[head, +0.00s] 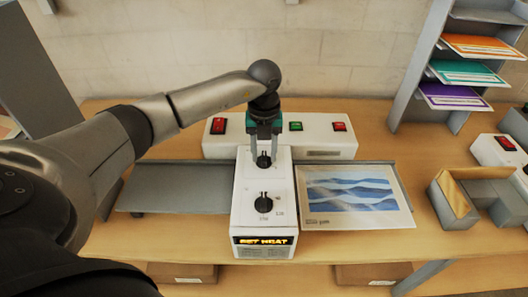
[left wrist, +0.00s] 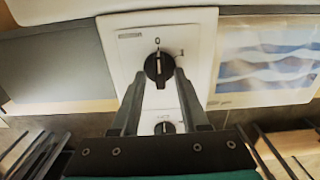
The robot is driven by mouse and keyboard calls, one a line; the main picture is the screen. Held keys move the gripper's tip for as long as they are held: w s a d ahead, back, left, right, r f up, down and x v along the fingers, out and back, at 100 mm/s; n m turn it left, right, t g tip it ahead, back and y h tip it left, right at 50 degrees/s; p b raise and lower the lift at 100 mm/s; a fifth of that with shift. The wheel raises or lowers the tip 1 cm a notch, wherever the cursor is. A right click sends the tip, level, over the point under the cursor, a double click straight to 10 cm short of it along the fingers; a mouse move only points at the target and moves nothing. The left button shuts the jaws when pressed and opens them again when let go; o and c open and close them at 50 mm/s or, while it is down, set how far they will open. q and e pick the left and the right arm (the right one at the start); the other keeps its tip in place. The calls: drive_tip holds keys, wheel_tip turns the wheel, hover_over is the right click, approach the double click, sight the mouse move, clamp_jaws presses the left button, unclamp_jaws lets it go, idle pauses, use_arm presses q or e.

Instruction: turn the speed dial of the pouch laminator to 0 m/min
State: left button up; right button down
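The white pouch laminator (head: 243,205) stands on the table with two black dials on its top. The far dial (head: 264,160), the speed dial, shows in the left wrist view (left wrist: 159,67) with a 0 above it and a 1 to its right. Its white pointer line appears to face the 0. My left gripper (head: 264,150) points down over this dial, its fingers apart on either side; they look clear of the narrow grip. The near dial (head: 264,203) has number labels around it. The front display (head: 263,240) reads "SET HEAT". My right gripper is out of view.
A grey tray (head: 150,199) lies left of the laminator. A blue wave print (head: 353,194) lies at its right. A white switch box (head: 330,146) stands behind.

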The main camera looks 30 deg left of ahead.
sight(264, 157)
use_arm(q)
wheel_tip(264, 157, up, 15)
drive_tip(key=b, duration=0.1)
idle(0.6)
idle(0.5)
